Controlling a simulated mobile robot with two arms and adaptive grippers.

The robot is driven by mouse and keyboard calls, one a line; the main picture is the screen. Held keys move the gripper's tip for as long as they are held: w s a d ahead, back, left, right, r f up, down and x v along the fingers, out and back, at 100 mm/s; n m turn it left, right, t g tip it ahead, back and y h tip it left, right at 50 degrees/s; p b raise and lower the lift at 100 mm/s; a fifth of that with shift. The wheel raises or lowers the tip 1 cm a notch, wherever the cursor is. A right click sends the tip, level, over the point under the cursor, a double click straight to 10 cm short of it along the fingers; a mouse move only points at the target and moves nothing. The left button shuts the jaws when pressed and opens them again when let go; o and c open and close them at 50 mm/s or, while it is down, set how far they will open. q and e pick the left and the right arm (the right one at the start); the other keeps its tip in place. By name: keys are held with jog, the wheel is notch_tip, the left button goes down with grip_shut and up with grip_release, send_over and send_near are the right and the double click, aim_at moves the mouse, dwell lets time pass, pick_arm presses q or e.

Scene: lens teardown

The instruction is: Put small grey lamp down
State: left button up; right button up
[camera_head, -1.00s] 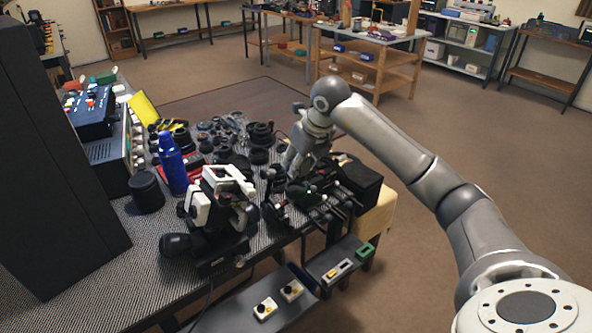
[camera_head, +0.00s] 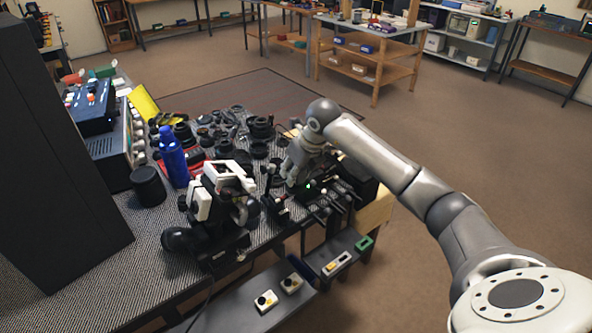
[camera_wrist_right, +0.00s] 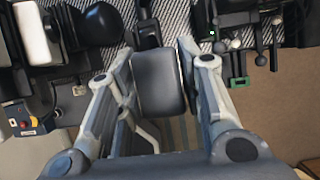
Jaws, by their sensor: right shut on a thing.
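My right gripper (camera_wrist_right: 158,85) is shut on a dark grey, rounded rectangular part, which I take to be the small grey lamp (camera_wrist_right: 158,80). The part fills the space between the two fingers in the right wrist view. In the head view my right gripper (camera_head: 292,178) points down over the right part of the cluttered bench. The lamp is hidden by the gripper and nearby things there, and I cannot tell whether it touches the bench. My left gripper is not in view.
A black-and-white instrument (camera_head: 222,205) stands left of the gripper. Dark rods (camera_head: 338,198) lie close on its right, with a small green light among them. A blue bottle (camera_head: 172,158) and several lens parts (camera_head: 260,128) crowd the bench. A low shelf (camera_head: 235,305) runs along the front.

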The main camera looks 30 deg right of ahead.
jog(key=o, duration=1.1)
jog(key=shift+o, duration=0.2)
jog(key=shift+r, duration=0.25)
jog(key=b+v, duration=0.1)
jog(key=v, duration=1.1)
